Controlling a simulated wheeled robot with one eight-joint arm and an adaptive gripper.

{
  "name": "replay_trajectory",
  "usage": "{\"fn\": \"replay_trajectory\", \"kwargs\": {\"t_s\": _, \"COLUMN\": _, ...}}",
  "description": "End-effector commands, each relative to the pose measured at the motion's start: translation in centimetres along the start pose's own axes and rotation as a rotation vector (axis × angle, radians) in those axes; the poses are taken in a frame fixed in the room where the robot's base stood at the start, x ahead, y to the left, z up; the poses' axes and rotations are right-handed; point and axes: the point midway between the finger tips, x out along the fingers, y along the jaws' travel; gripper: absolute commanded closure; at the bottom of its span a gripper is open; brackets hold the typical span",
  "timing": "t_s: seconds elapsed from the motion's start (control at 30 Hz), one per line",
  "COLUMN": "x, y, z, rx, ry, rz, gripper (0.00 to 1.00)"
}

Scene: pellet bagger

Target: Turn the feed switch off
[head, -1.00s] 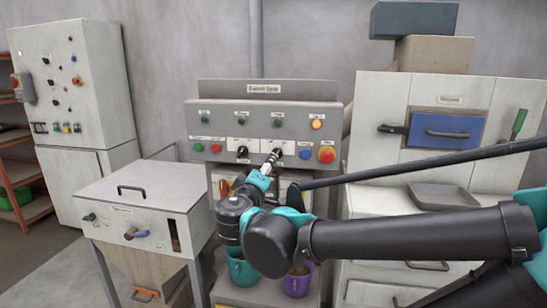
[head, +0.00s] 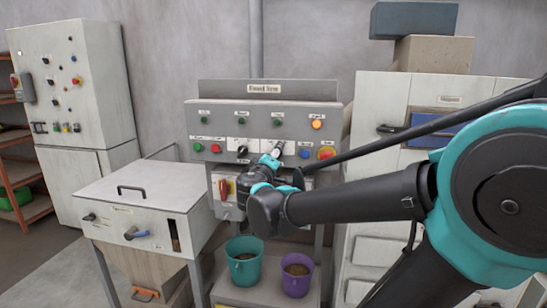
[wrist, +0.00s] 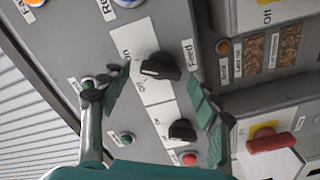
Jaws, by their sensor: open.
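The feed switch (wrist: 160,66) is a black knob on a white plate marked On and Off, with a Feed label beside it, in the wrist view. It is mounted on the grey control panel (head: 260,112); my gripper mostly hides the switch in the head view. My gripper (wrist: 155,85) is open, with one finger on each side of the switch knob; it also shows in front of the panel in the head view (head: 274,157). I cannot tell if the fingers touch the knob. The knob's exact setting is hard to tell.
A second black knob (wrist: 182,130) sits close beside the feed switch. Teal (head: 244,262) and purple (head: 297,277) buckets stand below.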

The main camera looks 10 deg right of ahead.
Motion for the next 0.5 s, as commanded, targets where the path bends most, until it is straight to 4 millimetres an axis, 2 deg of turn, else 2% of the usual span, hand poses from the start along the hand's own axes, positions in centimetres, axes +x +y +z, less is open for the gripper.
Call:
{"fn": "replay_trajectory", "kwargs": {"t_s": 0.33, "x": 0.30, "y": -0.01, "z": 0.01, "rx": 0.000, "ry": 0.000, "rz": 0.000, "gripper": 0.39}}
{"fn": "replay_trajectory", "kwargs": {"t_s": 0.5, "x": 0.29, "y": -0.01, "z": 0.01, "rx": 0.000, "ry": 0.000, "rz": 0.000, "gripper": 0.60}}
